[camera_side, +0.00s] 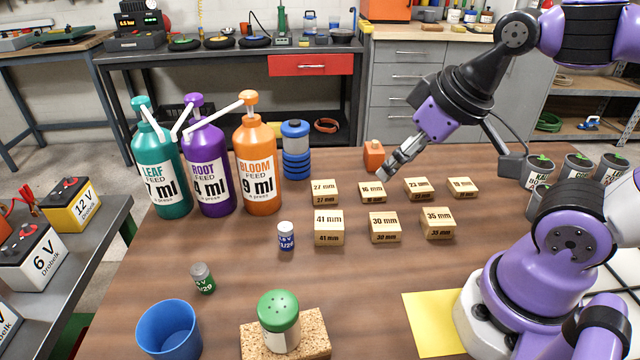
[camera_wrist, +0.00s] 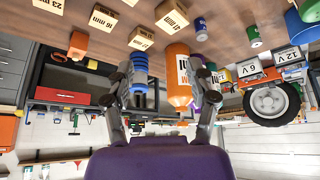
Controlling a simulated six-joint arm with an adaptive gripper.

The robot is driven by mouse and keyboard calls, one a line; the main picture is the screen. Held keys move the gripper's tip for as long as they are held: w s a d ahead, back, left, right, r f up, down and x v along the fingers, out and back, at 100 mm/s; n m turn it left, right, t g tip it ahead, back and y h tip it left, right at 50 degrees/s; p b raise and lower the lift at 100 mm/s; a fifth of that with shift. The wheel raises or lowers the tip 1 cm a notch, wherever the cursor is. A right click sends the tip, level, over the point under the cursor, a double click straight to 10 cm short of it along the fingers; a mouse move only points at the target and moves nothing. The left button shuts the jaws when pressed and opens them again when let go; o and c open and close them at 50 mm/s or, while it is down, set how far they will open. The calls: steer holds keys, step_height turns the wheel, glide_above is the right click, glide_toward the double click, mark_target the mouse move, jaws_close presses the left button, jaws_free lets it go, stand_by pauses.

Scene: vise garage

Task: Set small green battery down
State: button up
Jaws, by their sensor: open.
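The small green battery (camera_side: 203,278), with a grey top and a green lower band, stands on the wooden table at the front left, apart from other things. My gripper (camera_side: 388,168) is far from it, at the back right above the wooden blocks. In the wrist view my gripper's two fingers (camera_wrist: 161,68) are spread apart. Nothing is held between them; the orange bottle and blue jar seen there are in the background.
A blue-and-white battery (camera_side: 286,236) stands mid-table. Labelled wooden blocks (camera_side: 385,227) lie in two rows below my gripper. Pump bottles (camera_side: 208,170) stand at the back left. A blue cup (camera_side: 168,330) and a green-lidded shaker (camera_side: 279,322) on cork stand at the front.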

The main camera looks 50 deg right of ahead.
stand_by(0.4)
steer(key=m+g+y, duration=0.1)
steer(key=m+y, duration=0.8)
steer(key=m, duration=0.6)
glide_toward(202, 274)
steer(key=s+d, duration=0.1)
steer(key=s+d+f, duration=0.1)
steer(key=d, duration=0.1)
steer(key=shift+s+d+f, duration=0.15)
steer(key=shift+d+f, duration=0.1)
steer(key=m, duration=0.2)
steer(key=w+a+f+m+y, duration=0.1)
steer(key=m+y, duration=0.1)
steer(key=m, duration=0.1)
steer(key=shift+w+a+f+m+t, duration=0.2)
steer(key=shift+w+a+m+t, duration=0.1)
steer(key=shift+t, duration=0.1)
steer(key=m, duration=0.2)
steer(key=shift+w+a+f+m+t+y, duration=0.2)
steer(key=shift+w+f+m+t+y, duration=0.05)
steer(key=shift+w+m+t+y, duration=0.15)
steer(key=x, duration=0.4)
steer(key=shift+w+a+f, duration=0.1)
steer(key=shift+a, duration=0.15)
steer(key=x, duration=0.5)
steer(key=shift+w+a+f, duration=0.2)
steer(key=shift+w+f, duration=0.05)
jaws_close()
